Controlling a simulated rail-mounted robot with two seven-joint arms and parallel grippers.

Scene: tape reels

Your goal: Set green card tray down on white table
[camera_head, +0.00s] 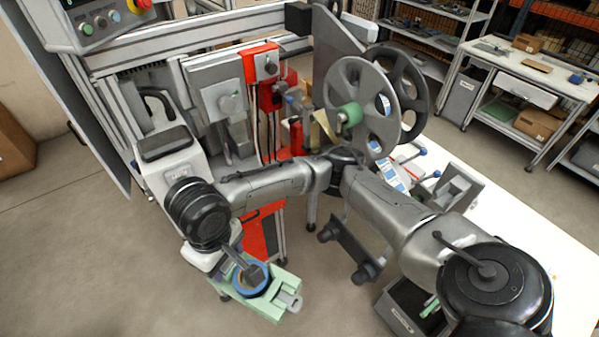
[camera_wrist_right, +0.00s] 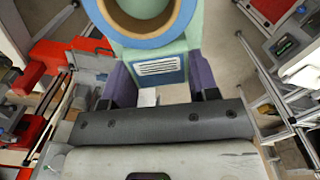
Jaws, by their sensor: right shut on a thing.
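The green card tray (camera_head: 268,308) hangs over the floor at the lower middle of the head view. A blue-edged ring with a tan inside (camera_head: 240,284) sits on it. My right gripper (camera_head: 228,266) is shut on the tray. In the right wrist view, the purple fingers of the gripper (camera_wrist_right: 160,82) lie on either side of the green tray (camera_wrist_right: 172,50), and the ring (camera_wrist_right: 146,38) is cut off by the top edge. The white table (camera_head: 520,232) is at the right of the head view, well apart from the tray and partly hidden by my arm. My left gripper is not visible.
A machine with a grey reel (camera_head: 356,84) and a dark reel (camera_head: 411,92) stands at the upper middle. A dark open bin (camera_head: 404,312) is beside the white table. A workbench (camera_head: 520,68) and shelves stand behind. The floor at lower left is clear.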

